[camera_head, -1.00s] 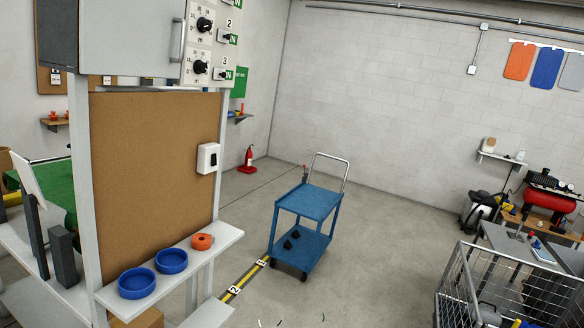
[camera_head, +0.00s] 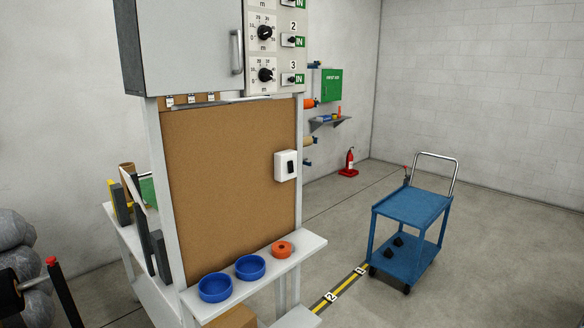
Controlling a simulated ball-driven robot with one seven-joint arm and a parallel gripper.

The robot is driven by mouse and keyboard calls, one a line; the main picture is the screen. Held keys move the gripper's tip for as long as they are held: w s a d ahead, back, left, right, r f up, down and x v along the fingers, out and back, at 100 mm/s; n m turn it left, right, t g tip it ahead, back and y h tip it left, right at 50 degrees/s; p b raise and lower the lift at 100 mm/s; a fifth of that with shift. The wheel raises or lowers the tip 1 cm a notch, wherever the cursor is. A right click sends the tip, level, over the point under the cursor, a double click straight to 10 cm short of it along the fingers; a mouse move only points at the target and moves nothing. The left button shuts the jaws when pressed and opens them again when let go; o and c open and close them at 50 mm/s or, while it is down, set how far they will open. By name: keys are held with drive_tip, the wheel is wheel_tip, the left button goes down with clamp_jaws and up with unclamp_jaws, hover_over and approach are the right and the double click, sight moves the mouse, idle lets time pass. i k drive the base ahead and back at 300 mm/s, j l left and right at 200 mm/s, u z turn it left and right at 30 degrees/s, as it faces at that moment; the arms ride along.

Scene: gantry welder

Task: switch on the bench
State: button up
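The bench (camera_head: 310,247) stands at the left centre, with a brown backboard (camera_head: 228,150) above its white shelf. A white switch box with a dark rocker (camera_head: 286,166) is fixed at the right side of the backboard. Which way the rocker is set is too small to tell. Above is a control panel with dials and small toggles (camera_head: 266,74), marked 2 and 3 with green "IN" labels. A grey cabinet (camera_head: 185,45) with a handle is beside the panel. My gripper is not in view.
Two blue bowls (camera_head: 215,287) and an orange ring (camera_head: 281,249) sit on the shelf. A blue trolley (camera_head: 412,208) stands to the right. Floor between bench and trolley is clear, with a yellow-black strip (camera_head: 340,290). A fire extinguisher (camera_head: 349,162) stands behind.

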sight(290, 165)
drive_tip(key=i+j, duration=0.1)
drive_tip(key=i, duration=0.35)
drive_tip(key=i+j+z, duration=0.15)
drive_tip(key=i, duration=0.8)
drive_tip(key=i+j+z, duration=0.1)
drive_tip(key=i, duration=0.4)
drive_tip(key=i+j+z, duration=0.1)
drive_tip(key=i+j, duration=0.2)
drive_tip(key=i, duration=0.15)
